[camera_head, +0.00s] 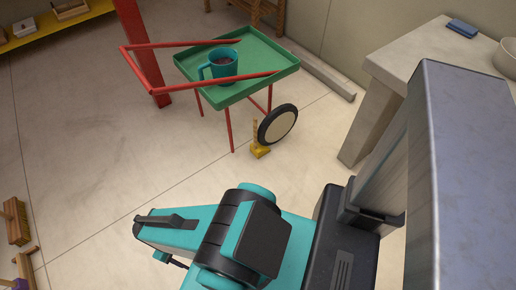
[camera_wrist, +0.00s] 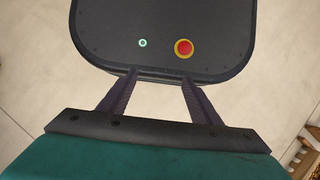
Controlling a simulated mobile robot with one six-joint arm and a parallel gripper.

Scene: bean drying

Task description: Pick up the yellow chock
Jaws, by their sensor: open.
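The yellow chock (camera_head: 260,151) sits on the floor against the wheel (camera_head: 278,124) of the green cart, with a tan upright piece rising from it. It does not show in the wrist view. My gripper (camera_wrist: 160,78) is open and empty in the wrist view, its two dark fingers apart over my own dark base with a red button. In the head view my arm is folded in the foreground, well short of the chock, and the fingertips cannot be made out.
A green cart (camera_head: 268,84) with red legs and handles carries a teal mug (camera_head: 222,64). A pale bench (camera_head: 392,62) stands at right. A yellow shelf (camera_head: 50,32) is at back left. A wooden brush (camera_head: 15,221) is at left. Floor between my arm and the cart is clear.

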